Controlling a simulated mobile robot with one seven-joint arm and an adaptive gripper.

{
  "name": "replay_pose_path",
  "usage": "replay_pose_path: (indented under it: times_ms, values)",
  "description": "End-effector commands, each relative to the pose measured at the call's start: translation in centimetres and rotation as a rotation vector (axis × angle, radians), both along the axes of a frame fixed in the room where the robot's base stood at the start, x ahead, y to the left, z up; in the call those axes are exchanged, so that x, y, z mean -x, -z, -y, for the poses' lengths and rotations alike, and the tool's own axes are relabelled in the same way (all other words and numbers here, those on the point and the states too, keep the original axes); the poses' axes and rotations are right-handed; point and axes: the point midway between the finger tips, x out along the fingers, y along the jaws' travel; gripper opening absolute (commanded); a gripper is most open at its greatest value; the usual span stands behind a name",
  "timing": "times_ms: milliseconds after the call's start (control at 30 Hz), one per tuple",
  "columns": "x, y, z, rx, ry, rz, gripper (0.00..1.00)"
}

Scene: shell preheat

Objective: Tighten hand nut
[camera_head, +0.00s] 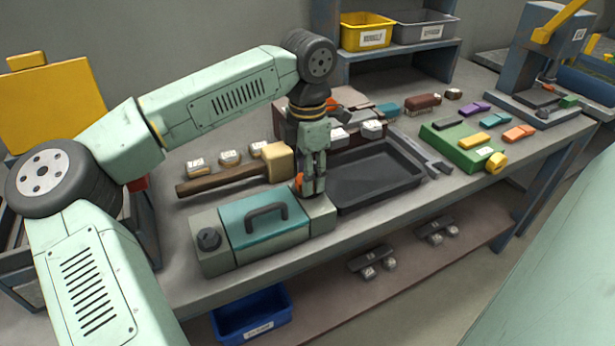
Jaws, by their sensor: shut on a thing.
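My gripper (311,190) points down at the back right end of a grey-green device with a teal lid (254,226). Its fingers are closed around a small orange part (298,183), which is mostly hidden by them. I take this orange part for the hand nut, but its shape is not clear. I cannot tell whether it touches the device or how it sits there. The device has a dark handle (267,212) on its lid and a dark round knob (208,239) at its left end.
A wooden mallet (230,175) lies behind the device. A black tray (372,180) is close on the right of my gripper, with a grey wrench (427,156) beyond it. A green block (459,144) with coloured pieces is farther right. A blue bin (251,315) stands below the bench (395,222).

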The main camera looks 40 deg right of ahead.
Motion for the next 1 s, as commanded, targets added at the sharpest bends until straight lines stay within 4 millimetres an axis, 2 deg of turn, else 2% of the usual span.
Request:
replay_pose_path:
  times_ms: [1000]
  values:
    - [0.08,-0.07,-0.03,0.003,0.932,0.001,0.09]
